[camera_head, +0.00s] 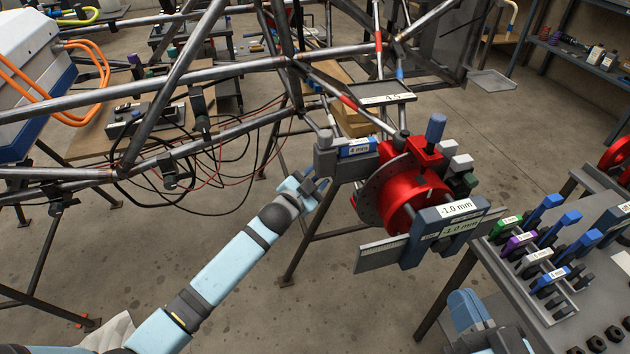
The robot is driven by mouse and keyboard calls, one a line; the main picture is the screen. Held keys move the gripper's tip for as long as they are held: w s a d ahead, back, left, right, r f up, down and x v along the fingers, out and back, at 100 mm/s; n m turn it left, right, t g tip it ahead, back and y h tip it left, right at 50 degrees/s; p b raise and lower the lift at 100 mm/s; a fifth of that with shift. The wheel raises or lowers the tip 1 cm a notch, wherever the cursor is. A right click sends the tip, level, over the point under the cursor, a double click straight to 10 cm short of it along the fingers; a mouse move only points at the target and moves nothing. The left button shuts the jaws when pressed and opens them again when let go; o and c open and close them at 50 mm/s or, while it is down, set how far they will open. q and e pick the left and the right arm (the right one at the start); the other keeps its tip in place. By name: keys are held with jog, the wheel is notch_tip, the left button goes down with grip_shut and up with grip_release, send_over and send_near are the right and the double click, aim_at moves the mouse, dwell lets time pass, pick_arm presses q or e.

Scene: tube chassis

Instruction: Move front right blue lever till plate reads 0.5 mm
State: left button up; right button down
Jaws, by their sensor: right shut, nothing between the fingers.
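A red round fixture (425,203) hangs at a corner of the tube chassis. A blue-capped upright lever (436,127) stands on its red bracket. A plate (457,208) on its front reads -1.0 mm, and a second label below it repeats that. I cannot tell for sure which blue lever is the front right one. My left gripper (311,191) is just left of the fixture, beside its grey block; its fingers are too small to judge. My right gripper (466,308) is low at the bottom right, shut and empty, below the fixture and apart from it.
The tube chassis (240,65) crosses the upper left. A wooden-topped table (95,140) with loose cables stands behind it. Open floor lies at the lower middle.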

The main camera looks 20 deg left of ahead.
pick_arm(q)
grip_shut()
pick_arm(e)
jog(key=shift+r, duration=0.1)
